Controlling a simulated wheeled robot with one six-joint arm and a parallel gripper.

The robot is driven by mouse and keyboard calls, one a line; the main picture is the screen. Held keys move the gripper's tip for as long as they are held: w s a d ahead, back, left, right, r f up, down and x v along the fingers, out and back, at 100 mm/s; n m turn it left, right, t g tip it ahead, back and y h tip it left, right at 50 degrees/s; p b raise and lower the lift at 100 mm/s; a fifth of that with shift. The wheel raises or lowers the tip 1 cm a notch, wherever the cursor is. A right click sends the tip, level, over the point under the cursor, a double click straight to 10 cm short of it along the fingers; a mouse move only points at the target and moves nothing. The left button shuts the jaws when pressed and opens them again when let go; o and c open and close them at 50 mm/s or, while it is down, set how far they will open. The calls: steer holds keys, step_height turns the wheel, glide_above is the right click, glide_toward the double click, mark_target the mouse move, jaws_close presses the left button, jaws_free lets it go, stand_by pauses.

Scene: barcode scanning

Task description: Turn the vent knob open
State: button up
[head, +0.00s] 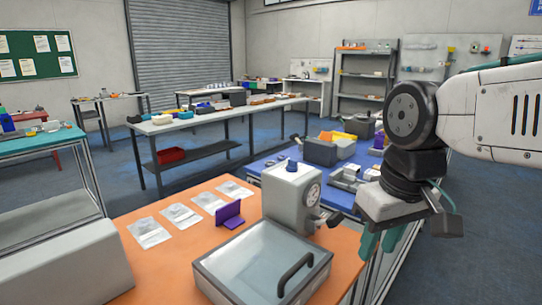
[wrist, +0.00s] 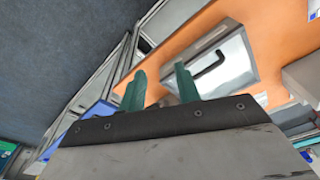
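A grey box-shaped unit (head: 290,198) with a round dial gauge (head: 312,194) stands on the orange table. I cannot tell which one is the vent knob. A flat case with a clear lid (head: 232,262) and black handle (head: 296,274) lies in front; it also shows in the wrist view (wrist: 232,58). My gripper (head: 381,242) has its teal fingers apart and empty, right of the unit; they also show in the wrist view (wrist: 160,90).
Several printed bags (head: 181,216) and a purple stand (head: 230,214) lie on the orange table (head: 150,270). A blue table (head: 262,165) with grey equipment (head: 320,152) is behind. A grey block (head: 65,265) is at the left. Floor is open at right.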

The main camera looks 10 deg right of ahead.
steer(key=w+r+n+t+y, duration=0.1)
steer(key=w+r+n, duration=0.35)
steer(key=w, duration=1.15)
steer(key=n+t+y, duration=0.1)
glide_toward(294, 160)
steer(key=f, duration=0.1)
steer(key=x, duration=0.7)
steer(key=shift+w+a+f, duration=0.2)
steer(key=shift+w+a, duration=0.1)
steer(key=shift+w, duration=0.15)
jaws_close()
